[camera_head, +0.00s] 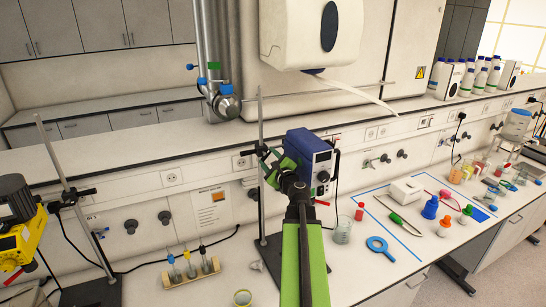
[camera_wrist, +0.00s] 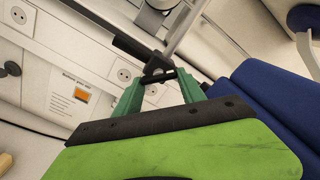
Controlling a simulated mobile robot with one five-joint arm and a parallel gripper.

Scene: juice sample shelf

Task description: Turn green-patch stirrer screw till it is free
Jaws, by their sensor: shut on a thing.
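The stirrer (camera_head: 312,158) is a dark blue box with a pale front panel, mounted on an upright metal rod. Its blue body also shows at the right of the wrist view (camera_wrist: 262,100). My gripper (camera_head: 275,166) is at the clamp on the rod, left of the stirrer. In the wrist view its green fingers (camera_wrist: 160,82) are closed around a small black screw (camera_wrist: 158,76) of the black clamp (camera_wrist: 130,46). My own green arm and gripper hide much of the joint. I cannot tell a green patch apart from the green fingers.
A yellow stirrer (camera_head: 20,236) on another stand is at the left. A rack of sample tubes (camera_head: 190,274) and a beaker (camera_head: 342,231) stand on the bench near my arm. Blue tape (camera_head: 398,236) marks an area with small tools at the right.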

